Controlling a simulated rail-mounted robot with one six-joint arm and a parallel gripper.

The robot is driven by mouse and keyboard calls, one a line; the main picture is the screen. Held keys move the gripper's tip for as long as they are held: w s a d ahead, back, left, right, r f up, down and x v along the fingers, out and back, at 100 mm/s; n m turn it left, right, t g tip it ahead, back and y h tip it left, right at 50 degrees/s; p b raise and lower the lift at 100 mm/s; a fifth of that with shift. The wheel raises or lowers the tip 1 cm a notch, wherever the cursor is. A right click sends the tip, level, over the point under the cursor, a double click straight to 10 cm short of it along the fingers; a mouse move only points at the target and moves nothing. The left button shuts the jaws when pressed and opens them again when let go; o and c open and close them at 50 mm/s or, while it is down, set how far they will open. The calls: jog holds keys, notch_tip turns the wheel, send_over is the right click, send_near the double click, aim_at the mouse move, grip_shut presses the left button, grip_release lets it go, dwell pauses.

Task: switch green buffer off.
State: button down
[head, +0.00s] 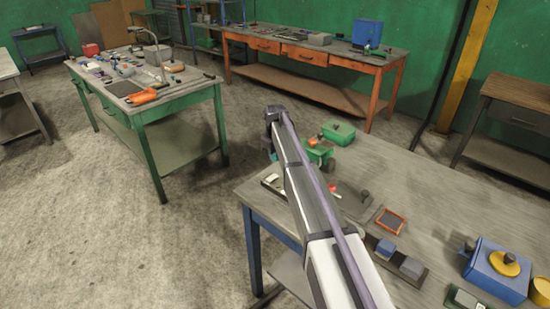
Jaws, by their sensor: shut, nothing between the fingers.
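A green machine with a dark round wheel, which looks like the green buffer (321,155), stands near the far left corner of the grey bench on the right. A small orange part shows on its top. My arm reaches out over the bench and partly covers its left side. My gripper (269,148) hangs at the arm's far end, left of the green machine, near the bench's far left edge. It is small and dark here; it is shut and empty. I cannot make out the buffer's switch or its position, or whether the gripper touches anything.
A cluttered green bench (150,112) stands left across open floor. The bench's right middle is clear.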

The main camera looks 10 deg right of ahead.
aim_at(275, 176)
notch_tip(275, 176, down, 7)
jog(key=b, duration=0.5)
jog(key=shift+f+b, duration=0.2)
jog(key=shift+b, duration=0.15)
